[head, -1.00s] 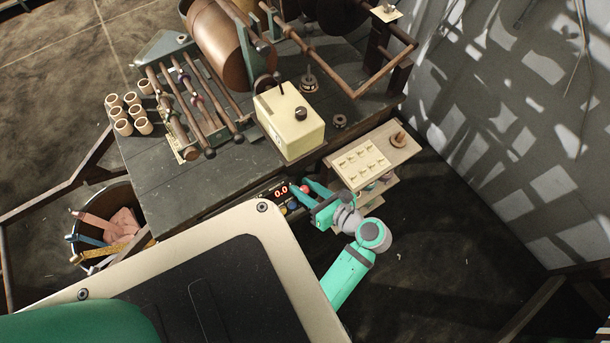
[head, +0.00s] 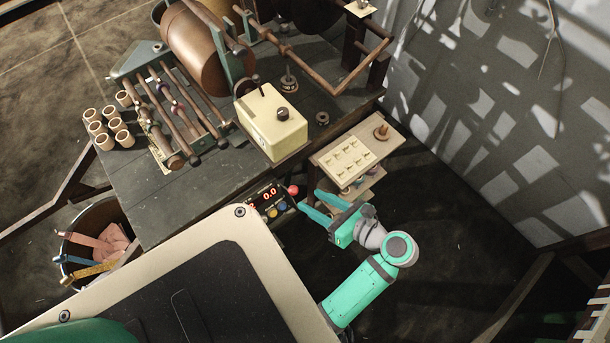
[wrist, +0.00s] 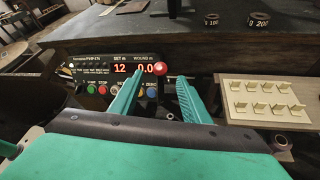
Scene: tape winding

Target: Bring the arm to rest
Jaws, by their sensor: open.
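My gripper (head: 314,206) is green, with two long fingers spread apart and nothing between them. In the head view it is just right of the control panel (head: 268,200) at the table's front edge, and left of and below the cream slotted board. In the wrist view my gripper (wrist: 160,88) points toward the table front. The panel (wrist: 108,75) there reads SET 12 and WOUND 0.0. Its red knob (wrist: 160,68) shows between the fingertips, and I cannot tell whether a finger touches it.
The winding table (head: 190,195) carries a cream box (head: 270,125), rollers, a large brown drum (head: 195,50) and several small cores (head: 105,128). The cream slotted board (head: 352,152) sticks out at its front right. A bin (head: 85,255) stands left. Floor right of my arm is clear.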

